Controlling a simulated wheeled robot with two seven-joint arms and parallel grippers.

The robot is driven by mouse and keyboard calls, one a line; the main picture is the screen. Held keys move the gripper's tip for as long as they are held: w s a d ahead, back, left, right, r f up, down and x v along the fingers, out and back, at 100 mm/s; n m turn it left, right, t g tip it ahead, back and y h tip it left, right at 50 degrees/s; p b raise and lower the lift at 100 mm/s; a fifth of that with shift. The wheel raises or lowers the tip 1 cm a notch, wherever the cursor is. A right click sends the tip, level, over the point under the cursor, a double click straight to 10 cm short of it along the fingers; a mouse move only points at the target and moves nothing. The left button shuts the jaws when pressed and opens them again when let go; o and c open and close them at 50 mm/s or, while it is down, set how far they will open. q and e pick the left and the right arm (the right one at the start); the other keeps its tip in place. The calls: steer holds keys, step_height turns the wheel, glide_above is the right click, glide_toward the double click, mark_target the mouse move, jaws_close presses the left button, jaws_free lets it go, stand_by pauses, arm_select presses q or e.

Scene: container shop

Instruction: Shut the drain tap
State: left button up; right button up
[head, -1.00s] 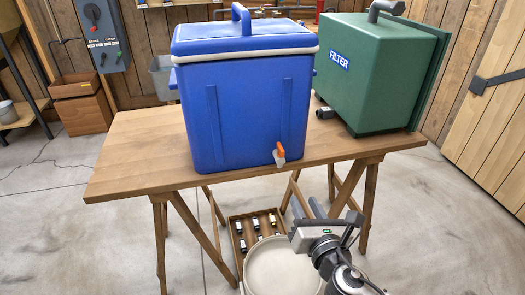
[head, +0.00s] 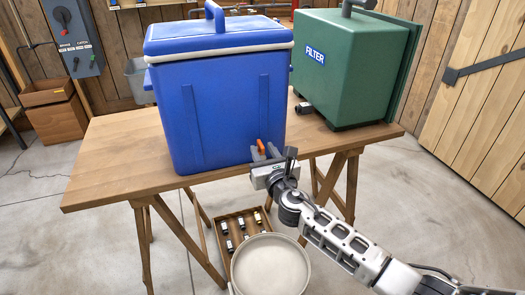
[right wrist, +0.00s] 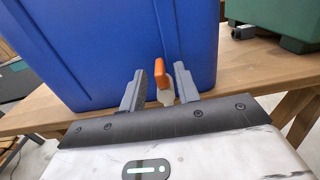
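The drain tap, with an orange lever (head: 261,146) on a pale body, sticks out low on the front of the blue cooler (head: 225,110), near its right edge. In the right wrist view the orange lever (right wrist: 161,80) stands upright above the whitish tap body (right wrist: 165,98). My right gripper (head: 264,154) is at the tap. Its fingers (right wrist: 158,88) are apart, one on each side of the tap, with a visible gap to the right finger. The left finger is close to the lever; contact cannot be told. My left gripper is not in view.
The cooler stands on a wooden trestle table (head: 110,165). A green filter box (head: 350,75) stands to its right, with a small dark fitting (head: 304,108) beside it. Below are a round pale tub (head: 270,265) and a wooden tray of small parts (head: 222,222).

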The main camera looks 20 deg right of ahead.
steer(key=shift+w, duration=0.65)
jaws_close()
